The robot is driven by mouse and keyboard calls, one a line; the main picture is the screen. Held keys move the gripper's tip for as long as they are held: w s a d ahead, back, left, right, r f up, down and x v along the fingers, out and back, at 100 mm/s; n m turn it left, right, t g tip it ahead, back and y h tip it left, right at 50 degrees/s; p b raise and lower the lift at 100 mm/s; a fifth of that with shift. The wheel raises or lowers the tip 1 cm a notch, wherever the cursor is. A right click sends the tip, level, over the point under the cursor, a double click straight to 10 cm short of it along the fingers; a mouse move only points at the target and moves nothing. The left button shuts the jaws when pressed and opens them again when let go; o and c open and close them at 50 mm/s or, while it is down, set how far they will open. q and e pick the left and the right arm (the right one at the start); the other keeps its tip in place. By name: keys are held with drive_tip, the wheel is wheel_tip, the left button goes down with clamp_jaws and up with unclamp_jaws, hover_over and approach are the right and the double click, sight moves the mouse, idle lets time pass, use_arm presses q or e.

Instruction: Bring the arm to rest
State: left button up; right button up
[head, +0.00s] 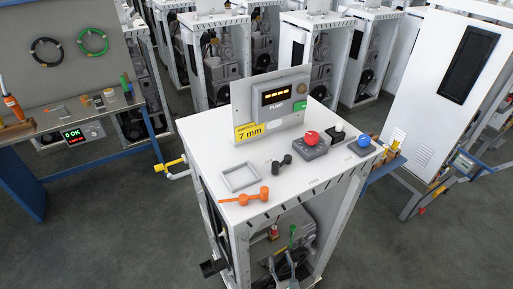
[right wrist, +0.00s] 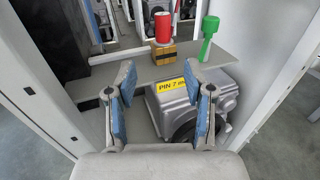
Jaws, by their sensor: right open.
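My right gripper (head: 284,264) is low inside the open front of the central white cabinet (head: 190,128) in the head view. In the right wrist view its blue-padded fingers (right wrist: 160,78) stand apart with nothing between them. Beyond the fingertips is a grey shelf (right wrist: 88,90) with a red cylinder (right wrist: 164,27) on a yellow-brown block (right wrist: 165,53), and a green-handled piece (right wrist: 208,33) to its right. A grey metal unit with a yellow "PIN 7" label (right wrist: 196,80) is behind and below the shelf edge. My left gripper is in neither view.
Cabinet side walls (right wrist: 270,75) flank the gripper. On the cabinet top are an orange tool (head: 245,197), a grey square frame (head: 239,177), a red knob (head: 312,138) and a blue knob (head: 364,141). A workbench (head: 60,125) stands left. Floor is clear at front left.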

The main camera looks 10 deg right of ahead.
drive_tip(key=s+d+f+m+g+h, duration=0.1)
drive_tip(key=s+d+f+m+g, duration=0.2)
drive_tip(key=f+m, duration=0.4)
drive_tip(key=s+d+f+m+g+h, duration=0.1)
drive_tip(key=s+d+f+m+g, duration=0.15)
drive_tip(key=f+m, duration=0.4)
drive_tip(key=s+d+f+m+g+h, duration=0.1)
drive_tip(key=s+d+f+m+g, duration=0.3)
drive_tip(key=f, duration=0.5)
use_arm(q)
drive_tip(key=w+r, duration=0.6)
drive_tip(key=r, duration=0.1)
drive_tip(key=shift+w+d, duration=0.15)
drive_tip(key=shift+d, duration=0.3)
use_arm(e)
drive_tip(key=s+a+f+m+g+y, duration=0.2)
drive_tip(key=s+a+f+m+g, duration=0.2)
drive_tip(key=s+f+m, duration=0.9)
drive_tip(key=s+m+g, duration=0.3)
drive_tip(key=s, duration=0.1)
drive_tip(key=shift+f+y, duration=0.3)
drive_tip(key=shift+y, duration=0.1)
drive_tip(key=shift+m, duration=0.25)
drive_tip(key=shift+c, duration=0.3)
